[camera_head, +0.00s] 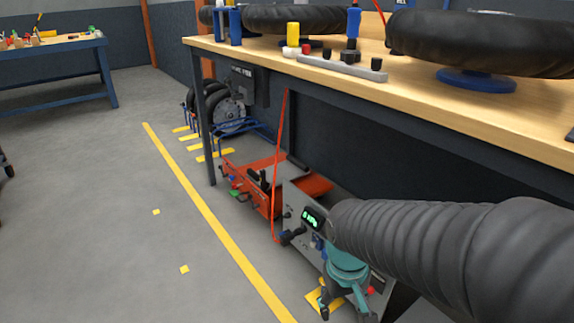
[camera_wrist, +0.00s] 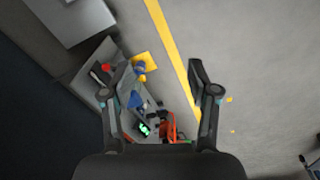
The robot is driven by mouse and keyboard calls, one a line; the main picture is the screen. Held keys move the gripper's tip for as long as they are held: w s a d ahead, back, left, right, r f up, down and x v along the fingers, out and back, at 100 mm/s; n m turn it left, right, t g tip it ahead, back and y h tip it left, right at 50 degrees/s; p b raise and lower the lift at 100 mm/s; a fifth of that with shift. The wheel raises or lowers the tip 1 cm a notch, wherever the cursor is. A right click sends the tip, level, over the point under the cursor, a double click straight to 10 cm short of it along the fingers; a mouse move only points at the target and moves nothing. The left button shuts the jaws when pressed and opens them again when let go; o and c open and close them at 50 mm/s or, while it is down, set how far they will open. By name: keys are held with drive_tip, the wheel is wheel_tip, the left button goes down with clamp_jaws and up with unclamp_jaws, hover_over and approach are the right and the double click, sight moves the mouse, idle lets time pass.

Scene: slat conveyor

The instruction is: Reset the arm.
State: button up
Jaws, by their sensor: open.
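My arm, in a dark ribbed sleeve, reaches in from the right edge of the head view. My gripper (camera_head: 345,305) hangs at its end, teal and dark, pointing down in front of the workbench and partly cut by the bottom edge. In the wrist view, my gripper (camera_wrist: 157,75) shows two dark fingers spread wide apart. It is open, with nothing between the fingers but floor and equipment beyond. The fingertips touch nothing that I can see.
A workbench (camera_head: 420,98) with a wooden top bears tyres (camera_head: 490,45) and small tools. Under it stand a red machine (camera_head: 250,178) and a grey unit with a green display (camera_head: 314,218). A yellow line (camera_head: 205,210) crosses the floor, which is mostly clear to the left.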

drive_tip(key=s+d+r+m+t+p, duration=0.1)
drive_tip(key=s+d+r+t, duration=0.1)
drive_tip(key=r, duration=0.5)
drive_tip(key=s+d+r+m+t+p, duration=0.2)
drive_tip(key=s+d+r+t, duration=0.1)
drive_tip(key=r, duration=0.4)
drive_tip(key=shift+s+y, duration=0.3)
drive_tip(key=shift+s, duration=0.05)
drive_tip(key=shift+r, duration=0.1)
